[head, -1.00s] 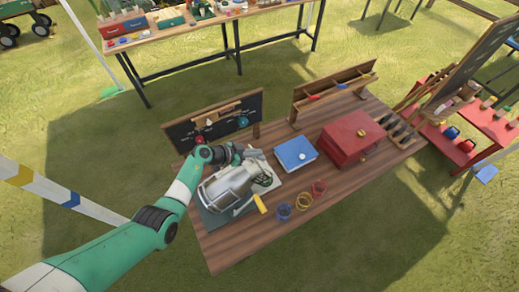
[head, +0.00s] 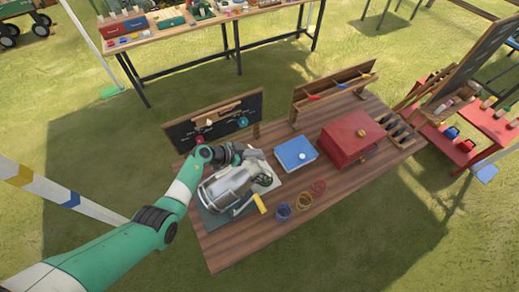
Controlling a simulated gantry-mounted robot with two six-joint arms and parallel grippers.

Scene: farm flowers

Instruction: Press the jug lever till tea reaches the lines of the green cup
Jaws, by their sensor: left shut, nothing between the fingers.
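A silver metal jug (head: 228,190) lies or leans on a grey mat (head: 212,222) at the left end of the wooden table. A yellow piece (head: 260,203) sticks out at its front right; I cannot tell whether it is the lever. My left gripper (head: 258,156) is shut and empty, just behind and above the jug's far side; whether it touches the jug is unclear. I cannot make out a green cup. My right gripper is out of view.
A blue box (head: 295,153) and a red chest (head: 350,139) stand right of the jug. A small chalkboard (head: 215,121) and a wooden rack (head: 334,92) stand along the back. The front right of the table (head: 370,175) is clear.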

